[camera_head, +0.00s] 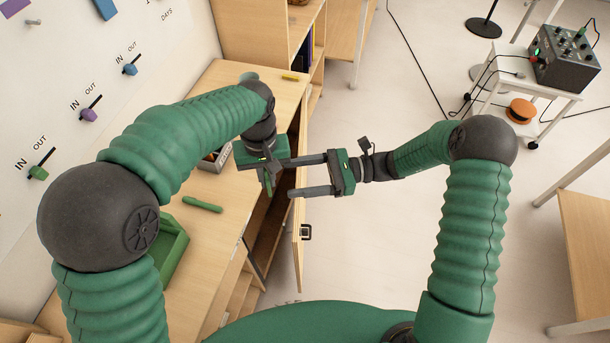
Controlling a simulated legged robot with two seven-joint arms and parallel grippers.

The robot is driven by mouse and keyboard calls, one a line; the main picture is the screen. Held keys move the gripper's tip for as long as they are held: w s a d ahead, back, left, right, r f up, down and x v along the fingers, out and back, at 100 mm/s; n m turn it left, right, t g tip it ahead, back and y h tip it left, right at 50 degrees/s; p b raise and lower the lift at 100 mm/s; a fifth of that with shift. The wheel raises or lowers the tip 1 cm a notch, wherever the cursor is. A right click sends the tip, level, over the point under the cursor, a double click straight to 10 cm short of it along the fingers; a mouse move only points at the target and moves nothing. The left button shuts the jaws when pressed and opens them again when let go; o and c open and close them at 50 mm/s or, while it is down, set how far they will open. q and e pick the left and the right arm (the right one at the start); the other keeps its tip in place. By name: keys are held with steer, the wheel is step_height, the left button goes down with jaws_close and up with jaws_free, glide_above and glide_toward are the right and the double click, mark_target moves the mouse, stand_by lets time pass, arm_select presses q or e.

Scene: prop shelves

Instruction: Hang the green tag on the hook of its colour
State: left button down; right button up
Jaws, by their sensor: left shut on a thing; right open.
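My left gripper (268,185) is above the right edge of the wooden counter and points down. It is shut on a small green thing, which looks like the green tag; the jaws and the arm hide most of it. My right gripper (293,176) comes in from the right, open and empty, its two grey fingers pointing left just beside the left gripper. On the wall at the left are a green slider (38,172), a purple slider (89,115) and a blue slider (130,69), each marked IN and OUT. A grey peg (33,22) sticks out above them.
A green marker (202,204) and a green tray (172,248) are on the counter (222,228). An open cabinet door (299,255) stands below the grippers. A cart (498,93) with a black box (565,60) is at the back right.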

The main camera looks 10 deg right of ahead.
arm_select(q)
steer(key=shift+w+a, duration=0.1)
steer(key=shift+a, duration=0.1)
arm_select(e)
steer(key=a, duration=1.1)
steer(key=shift+w, duration=0.2)
arm_select(q)
steer(key=shift+d, duration=0.1)
arm_select(e)
steer(key=shift+d, duration=0.1)
arm_select(q)
steer(key=shift+a, duration=0.25)
arm_select(e)
steer(key=shift+a, duration=0.25)
steer(key=c, duration=1.2)
arm_select(q)
steer(key=c, duration=2)
jaws_free()
steer(key=shift+w, duration=0.1)
arm_select(e)
steer(key=shift+c, duration=1)
arm_select(q)
steer(key=o, duration=0.5)
steer(key=shift+d, duration=0.15)
arm_select(e)
steer(key=shift+d, duration=0.15)
jaws_close()
